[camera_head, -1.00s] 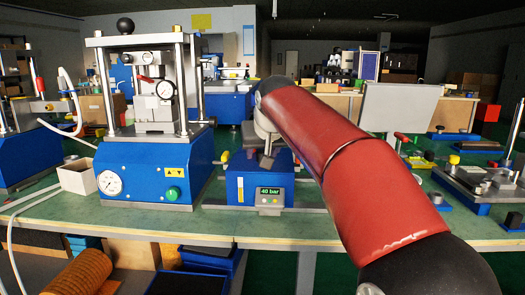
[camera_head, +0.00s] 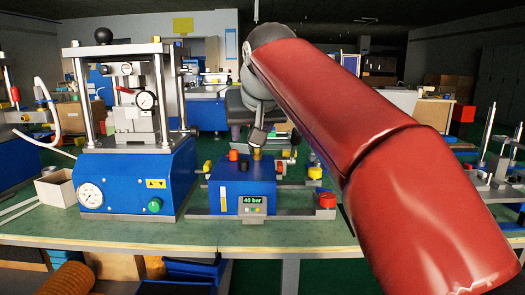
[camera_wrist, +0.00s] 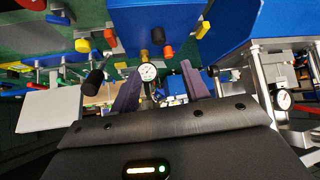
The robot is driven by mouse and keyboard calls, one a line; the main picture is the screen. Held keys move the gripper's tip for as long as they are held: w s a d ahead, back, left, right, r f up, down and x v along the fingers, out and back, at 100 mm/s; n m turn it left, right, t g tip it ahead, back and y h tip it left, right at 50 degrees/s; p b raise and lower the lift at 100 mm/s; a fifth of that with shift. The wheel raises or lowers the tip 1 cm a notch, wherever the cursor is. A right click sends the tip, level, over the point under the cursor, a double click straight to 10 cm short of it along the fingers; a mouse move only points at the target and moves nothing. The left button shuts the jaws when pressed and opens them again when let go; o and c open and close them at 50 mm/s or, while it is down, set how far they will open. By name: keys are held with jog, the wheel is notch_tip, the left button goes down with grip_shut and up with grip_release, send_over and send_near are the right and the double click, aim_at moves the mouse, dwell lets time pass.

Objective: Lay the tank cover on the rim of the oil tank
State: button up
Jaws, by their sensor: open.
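A blue hydraulic unit (camera_head: 229,203) with a "40 bar" display stands on the green bench, right of the press. It is likely the oil tank, but no open rim shows clearly. Its top carries an orange knob (camera_head: 233,155), a black knob and a brass fitting. My gripper shows in the wrist view (camera_wrist: 160,82) with its two dark fingers apart and nothing held between them. A round gauge (camera_wrist: 148,72) appears beyond the fingers. In the head view my wrist is above and behind the blue unit. I cannot make out the tank cover for certain.
The blue press (camera_head: 135,175) with steel posts stands close on the left, with a white box (camera_head: 56,188) beside it. A red knob (camera_head: 326,200) sits right of the unit. A pale panel (camera_wrist: 48,112) shows left in the wrist view. The bench's front strip is clear.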

jog(key=shift+s+r, duration=0.1)
jog(key=s+d+f+m+g, duration=0.1)
jog(key=s+d+f, duration=0.4)
jog(key=s+f, duration=0.4)
jog(key=s+d+f+g+h, duration=0.1)
jog(key=s+d+f, duration=0.4)
jog(key=s+f, duration=0.4)
jog(key=s+d+f+m+g+h, duration=0.1)
jog(key=s+d+f, duration=0.5)
jog(key=s+f, duration=0.3)
notch_tip(320, 180, down, 3)
jog(key=shift+f+m, duration=0.15)
jog(key=shift+m, duration=0.15)
jog(key=shift+d, duration=0.1)
